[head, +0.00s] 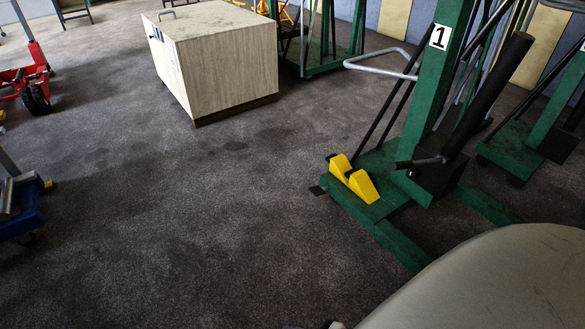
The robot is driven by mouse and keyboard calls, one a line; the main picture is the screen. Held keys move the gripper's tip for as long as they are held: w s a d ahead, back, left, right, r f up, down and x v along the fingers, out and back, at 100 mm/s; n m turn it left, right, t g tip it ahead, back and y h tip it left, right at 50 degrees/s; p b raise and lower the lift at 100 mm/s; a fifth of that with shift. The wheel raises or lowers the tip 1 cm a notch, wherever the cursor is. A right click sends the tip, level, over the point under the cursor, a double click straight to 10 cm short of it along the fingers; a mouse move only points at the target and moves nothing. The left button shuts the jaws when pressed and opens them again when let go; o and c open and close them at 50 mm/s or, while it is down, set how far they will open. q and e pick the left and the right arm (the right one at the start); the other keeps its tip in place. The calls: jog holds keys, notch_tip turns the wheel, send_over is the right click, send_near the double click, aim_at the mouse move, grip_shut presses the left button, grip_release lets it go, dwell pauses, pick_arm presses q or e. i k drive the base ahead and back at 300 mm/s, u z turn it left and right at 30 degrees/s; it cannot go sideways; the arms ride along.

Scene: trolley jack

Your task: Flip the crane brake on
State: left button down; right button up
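A green crane (433,90) with a white number 1 plate (438,37) stands at the right on a green base frame (392,232). A yellow two-part wedge-shaped piece (354,179), which looks like the brake pedal, sits low on the left end of the base. One yellow part is higher and farther left than the other; I cannot tell from this which brake position it shows. A small dark plate (317,190) lies at the base's left corner. Neither gripper can be made out in the head view.
A wooden cabinet (222,65) stands at the back centre. A grey handle (385,62) juts left from the crane, and a black cylinder (490,95) leans at its right. A red jack (36,88) and blue cart (22,210) stand left. The carpet between is clear.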

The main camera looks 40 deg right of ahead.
aim_at(316, 191)
jog(key=z, duration=0.25)
jog(key=i, duration=2.15)
jog(key=z, duration=1.85)
jog(key=i, duration=0.95)
jog(key=z, duration=0.95)
